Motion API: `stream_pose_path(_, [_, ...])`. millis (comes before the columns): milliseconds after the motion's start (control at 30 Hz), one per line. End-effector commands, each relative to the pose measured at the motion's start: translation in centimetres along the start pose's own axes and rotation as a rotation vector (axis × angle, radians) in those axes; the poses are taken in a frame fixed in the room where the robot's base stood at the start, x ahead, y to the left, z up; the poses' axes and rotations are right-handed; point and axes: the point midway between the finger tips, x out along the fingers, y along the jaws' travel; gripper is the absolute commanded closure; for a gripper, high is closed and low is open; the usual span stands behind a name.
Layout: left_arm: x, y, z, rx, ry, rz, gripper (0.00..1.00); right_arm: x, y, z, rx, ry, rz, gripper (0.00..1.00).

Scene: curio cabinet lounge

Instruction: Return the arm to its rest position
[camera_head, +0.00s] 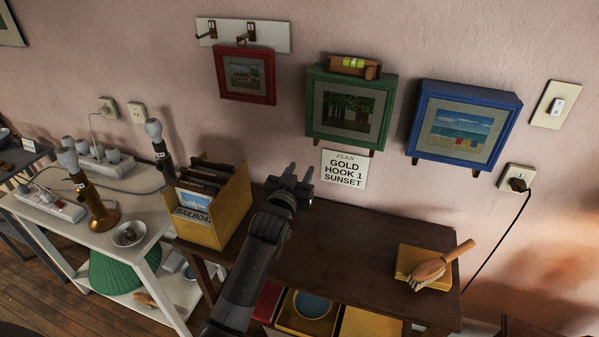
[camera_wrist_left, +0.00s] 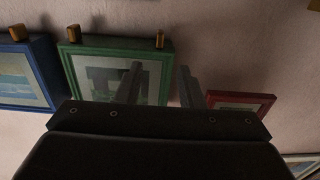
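My left arm reaches up over the dark wooden table (camera_head: 340,235). Its gripper (camera_head: 292,176) is in front of the pink wall, left of the white plan card (camera_head: 344,169). In the left wrist view the two fingers of the gripper (camera_wrist_left: 158,85) stand apart with nothing held between them. Behind them that view shows the green-framed picture (camera_wrist_left: 68,66), with the red-framed one (camera_wrist_left: 241,98) to the right and the blue-framed one (camera_wrist_left: 45,72) to the left. My right gripper is in neither view.
A yellow file box (camera_head: 233,205) stands close left of my arm. A brush (camera_head: 440,264) lies on a yellow block at the table's right. A spirit level (camera_head: 354,67) sits on the green frame. Lamp stands (camera_head: 103,212) and power strips crowd the white shelf. The table's middle is clear.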

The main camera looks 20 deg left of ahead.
Motion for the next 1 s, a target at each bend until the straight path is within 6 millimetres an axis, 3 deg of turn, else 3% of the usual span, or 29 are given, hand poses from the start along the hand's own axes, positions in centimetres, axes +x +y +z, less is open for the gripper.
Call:
stream_pose_path(200, [-0.2,-0.2,0.3,0.001,-0.008,-0.003,0.65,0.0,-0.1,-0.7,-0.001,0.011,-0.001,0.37])
stream_pose_path(267, [-0.8,-0.6,1.0,0.002,-0.032,-0.01,0.65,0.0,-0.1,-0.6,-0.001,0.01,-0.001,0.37])
stream_pose_path(367, [-3.3,-2.1,3.5,0.007,-0.122,-0.037,0.65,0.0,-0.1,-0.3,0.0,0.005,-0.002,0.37])
stream_pose_path(467, [-7.7,-4.2,7.1,0.012,-0.269,-0.074,0.65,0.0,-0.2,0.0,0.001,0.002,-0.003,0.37])
stream_pose_path(600, [-15.7,-6.8,11.8,0.023,-0.507,-0.12,0.65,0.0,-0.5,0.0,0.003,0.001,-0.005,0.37])
stream_pose_path(700, [-21.9,-8.1,14.1,0.03,-0.675,-0.142,0.65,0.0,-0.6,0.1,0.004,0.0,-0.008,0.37])
stream_pose_path(800, [-27.4,-8.8,15.4,0.037,-0.819,-0.156,0.65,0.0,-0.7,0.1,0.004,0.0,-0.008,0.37])
stream_pose_path(1000, [-35.5,-9.4,16.3,0.047,-1.025,-0.164,0.65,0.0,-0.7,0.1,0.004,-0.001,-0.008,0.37])
